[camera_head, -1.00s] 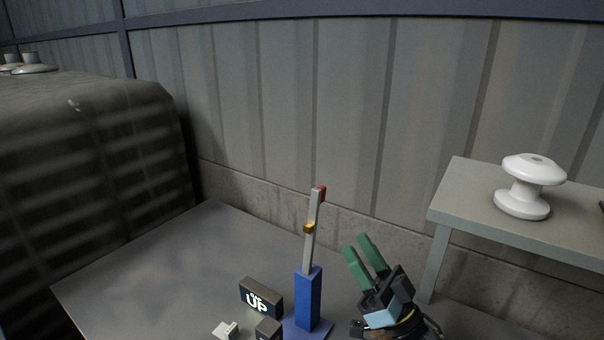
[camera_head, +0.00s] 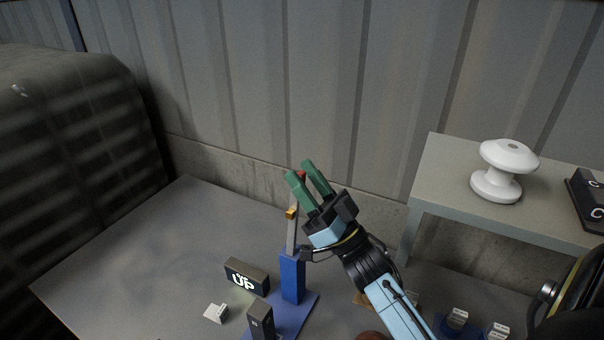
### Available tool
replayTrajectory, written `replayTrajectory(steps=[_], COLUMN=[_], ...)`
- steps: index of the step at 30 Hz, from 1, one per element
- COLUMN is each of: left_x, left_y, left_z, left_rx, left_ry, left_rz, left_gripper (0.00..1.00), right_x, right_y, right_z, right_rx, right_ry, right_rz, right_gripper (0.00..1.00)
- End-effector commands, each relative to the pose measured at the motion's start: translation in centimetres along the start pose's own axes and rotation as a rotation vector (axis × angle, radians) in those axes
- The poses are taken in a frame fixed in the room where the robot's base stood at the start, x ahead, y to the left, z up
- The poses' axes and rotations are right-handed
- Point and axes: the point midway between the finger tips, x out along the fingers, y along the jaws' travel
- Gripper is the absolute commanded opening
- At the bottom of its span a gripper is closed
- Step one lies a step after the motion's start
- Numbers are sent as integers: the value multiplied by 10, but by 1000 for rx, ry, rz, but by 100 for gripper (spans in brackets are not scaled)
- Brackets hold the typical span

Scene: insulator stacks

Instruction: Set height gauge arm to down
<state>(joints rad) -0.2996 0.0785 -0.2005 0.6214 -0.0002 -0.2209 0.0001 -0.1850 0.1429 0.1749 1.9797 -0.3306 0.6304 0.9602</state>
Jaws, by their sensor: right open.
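The height gauge stands on the table, with a blue post (camera_head: 291,277) on a blue base. The gripper partly hides the upper arm. My left gripper is out of view.
A white spool-shaped insulator (camera_head: 503,172) stands on a raised grey shelf (camera_head: 440,170) at right, with a dark sign (camera_head: 586,198) near it. A small white block (camera_head: 216,313) and a dark block (camera_head: 261,320) are at the front. The table's left part is clear.

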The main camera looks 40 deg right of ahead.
Motion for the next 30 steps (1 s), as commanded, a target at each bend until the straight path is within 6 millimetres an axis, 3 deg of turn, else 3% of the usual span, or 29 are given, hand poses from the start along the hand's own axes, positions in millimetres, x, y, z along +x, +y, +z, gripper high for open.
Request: replayTrajectory(steps=[4, 14, 30], left_x=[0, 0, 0], left_y=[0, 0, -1], left_z=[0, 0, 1], left_rx=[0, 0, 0], left_ry=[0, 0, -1], left_rz=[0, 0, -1], left_gripper=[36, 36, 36], right_x=[0, 0, 0], right_y=[0, 1, -5], right_z=[0, 0, -1], right_rx=[0, -1, -35], right_ry=[0, -1, -2], right_rz=[0, 2, -27], right_gripper=[42, 0, 0])
